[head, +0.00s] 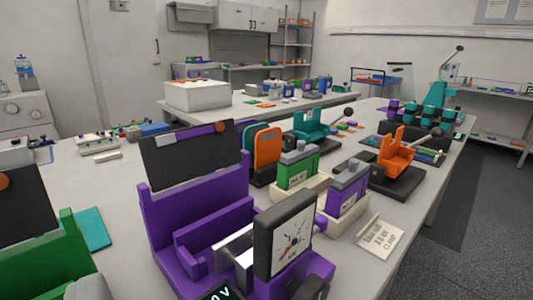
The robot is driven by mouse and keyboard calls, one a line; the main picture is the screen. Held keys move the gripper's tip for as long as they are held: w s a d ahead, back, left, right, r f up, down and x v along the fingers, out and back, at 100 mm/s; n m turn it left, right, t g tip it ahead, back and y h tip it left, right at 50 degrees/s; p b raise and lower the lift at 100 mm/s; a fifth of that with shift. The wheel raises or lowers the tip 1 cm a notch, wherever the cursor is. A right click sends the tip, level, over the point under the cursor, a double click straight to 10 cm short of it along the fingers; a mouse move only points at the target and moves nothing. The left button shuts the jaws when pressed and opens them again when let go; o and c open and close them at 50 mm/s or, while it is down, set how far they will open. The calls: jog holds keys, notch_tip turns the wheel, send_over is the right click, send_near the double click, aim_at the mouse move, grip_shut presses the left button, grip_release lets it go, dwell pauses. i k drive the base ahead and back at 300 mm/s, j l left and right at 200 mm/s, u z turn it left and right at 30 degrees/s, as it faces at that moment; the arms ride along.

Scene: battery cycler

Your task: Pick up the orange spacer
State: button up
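No piece is clearly recognisable as the orange spacer. A rounded orange plate (267,147) stands upright against a black part in the middle of the bench. An orange lever clamp (396,148) sits on a black base to its right. Small flat orange pieces (265,104) lie on the back table, too small to make out. My gripper does not show in this view.
A large purple fixture (165,217) with a dial gauge (285,238) fills the near middle. A green fixture (45,248) is at lower left. Green (298,171) and purple (346,190) blocks and a label card (380,236) stand right of centre.

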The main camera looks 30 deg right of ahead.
aim_at(268, 141)
jog(key=i+l+z, duration=0.15)
jog(key=l, duration=0.2)
jog(key=i+l+z, duration=0.1)
jog(key=i+l, duration=0.15)
jog(key=i+l+z, duration=0.15)
jog(key=l, duration=0.3)
jog(key=i, duration=0.05)
